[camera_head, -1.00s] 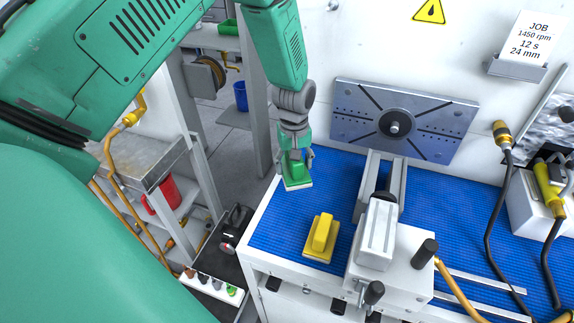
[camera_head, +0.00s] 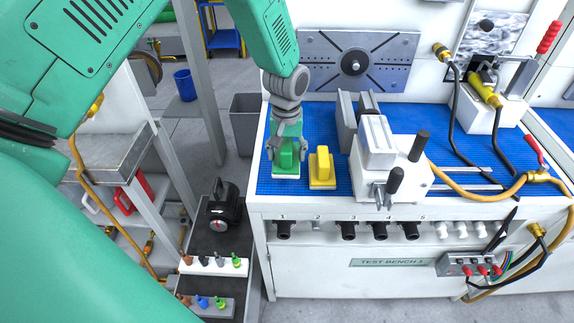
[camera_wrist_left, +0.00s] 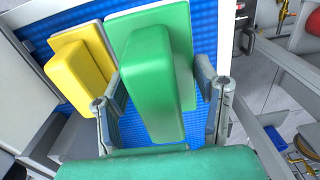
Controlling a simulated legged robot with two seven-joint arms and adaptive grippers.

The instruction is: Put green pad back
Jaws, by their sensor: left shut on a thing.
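The green pad (camera_head: 286,163) is at the left end of the blue bench mat (camera_head: 410,130), to the left of the yellow pad (camera_head: 321,168). My left gripper (camera_head: 287,150) comes down from above and is shut on the green pad's handle. In the left wrist view the green pad (camera_wrist_left: 152,75) lies between the two fingers, close beside the yellow pad (camera_wrist_left: 80,68). The pad's base looks at or just above the mat; I cannot tell whether it touches. My right gripper is not in view.
A white clamp fixture (camera_head: 385,160) stands right of the yellow pad. A slotted metal plate (camera_head: 357,62) is on the back wall. Black knobs (camera_head: 348,230) line the bench front. A grey bin (camera_head: 245,122) stands left of the bench. Hoses (camera_head: 480,190) run on the right.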

